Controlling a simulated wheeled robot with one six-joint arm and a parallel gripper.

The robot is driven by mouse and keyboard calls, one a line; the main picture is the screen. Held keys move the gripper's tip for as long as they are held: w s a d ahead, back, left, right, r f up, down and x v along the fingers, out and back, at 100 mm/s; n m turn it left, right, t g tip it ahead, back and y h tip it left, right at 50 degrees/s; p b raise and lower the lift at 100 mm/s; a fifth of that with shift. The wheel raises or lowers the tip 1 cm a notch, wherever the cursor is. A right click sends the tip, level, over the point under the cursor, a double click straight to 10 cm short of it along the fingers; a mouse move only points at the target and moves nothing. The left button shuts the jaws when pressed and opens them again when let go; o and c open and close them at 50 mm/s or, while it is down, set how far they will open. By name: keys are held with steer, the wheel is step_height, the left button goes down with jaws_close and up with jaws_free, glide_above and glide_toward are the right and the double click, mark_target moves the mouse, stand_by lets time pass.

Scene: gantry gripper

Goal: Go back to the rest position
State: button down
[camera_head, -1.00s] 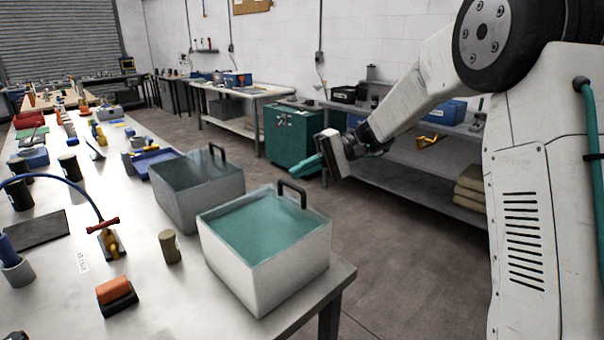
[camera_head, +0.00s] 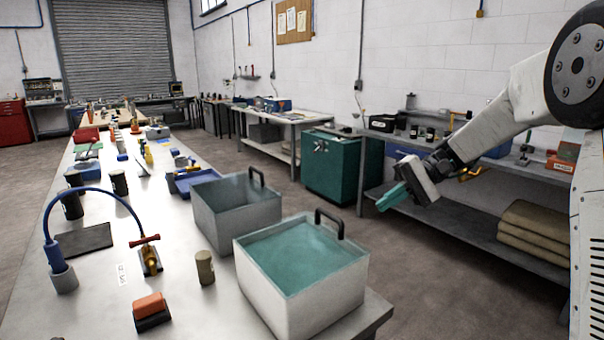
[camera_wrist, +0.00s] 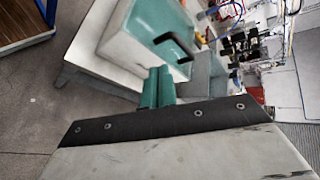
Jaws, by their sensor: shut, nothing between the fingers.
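My gripper (camera_head: 393,198) has teal fingers and is at the right in the head view. It is shut and empty, held in the air to the right of the workbench (camera_head: 215,290), over the aisle. In the wrist view the teal fingers (camera_wrist: 157,88) lie side by side. Beyond them the wrist view shows the near tank (camera_wrist: 135,30) with its teal contents and dark handle, on the bench corner.
On the bench stand the near tank (camera_head: 300,300), a grey tank (camera_head: 238,215) behind it, a small cylinder (camera_head: 205,268) and a red-topped block (camera_head: 150,308). A shelf bench (camera_head: 450,215) with folded sacks (camera_head: 535,230) and a green cabinet (camera_head: 335,165) line the wall. The aisle floor between is clear.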

steer(key=s+d+n+t+h, duration=0.1)
steer(key=s+h, duration=0.5)
steer(key=s, duration=1.1)
steer(key=s+d+f+t+h, duration=0.1)
steer(key=s+h, duration=0.4)
steer(key=s, duration=1.2)
steer(key=shift+s+d+f+n+t+h, duration=0.2)
steer(key=shift+s+f+n+t+h, duration=0.15)
steer(key=shift+t, duration=0.55)
steer(key=shift+w, duration=0.1)
